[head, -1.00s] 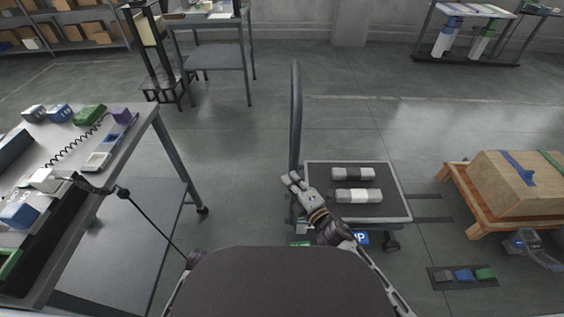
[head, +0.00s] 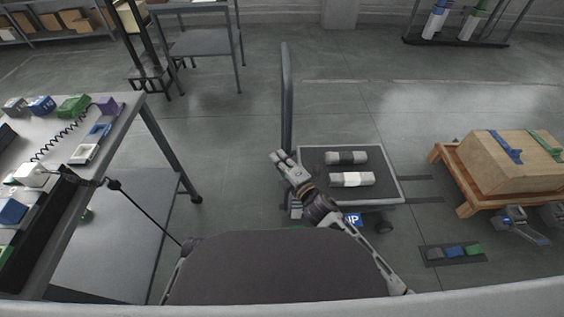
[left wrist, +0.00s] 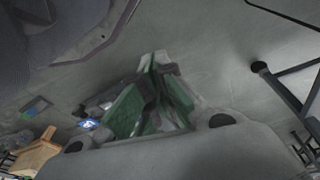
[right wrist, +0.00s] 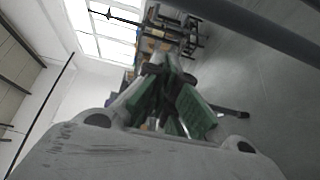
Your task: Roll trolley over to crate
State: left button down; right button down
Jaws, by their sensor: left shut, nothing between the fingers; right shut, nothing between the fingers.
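The trolley (head: 386,196) is a low dark platform with a light rim, small wheels and a tall grey handle (head: 287,100) at its left end. Two rolls lie on its deck, one grey and white (head: 346,158), one mostly white (head: 351,179). The wooden crate (head: 515,165) rests on an orange-brown wooden stand to the trolley's right, with floor between them. My right gripper (head: 280,157) is shut and empty, close to the handle's lower part; contact cannot be told. My left gripper (left wrist: 158,85) shows only in its wrist view, shut and empty.
A workbench (head: 143,110) with small coloured boxes and a coiled cord stands at the left. A floor strip (head: 432,262) with coloured blocks lies in front of the crate. Dark strips (head: 425,199) lie on the floor between trolley and crate. A grey table (head: 205,45) stands behind.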

pick_arm(q)
jog(key=shift+w+d+r+b, duration=0.1)
jog(key=shift+d+r+b, duration=0.1)
jog(key=shift+r+b, duration=0.45)
pick_arm(e)
jog(key=w, duration=0.6)
jog(key=shift+w+d, duration=0.25)
jog(key=shift+w, duration=0.05)
pick_arm(q)
jog(key=shift+w+r+t, duration=0.25)
jog(key=shift+w+t, duration=0.05)
pick_arm(e)
jog(key=shift+d, duration=0.15)
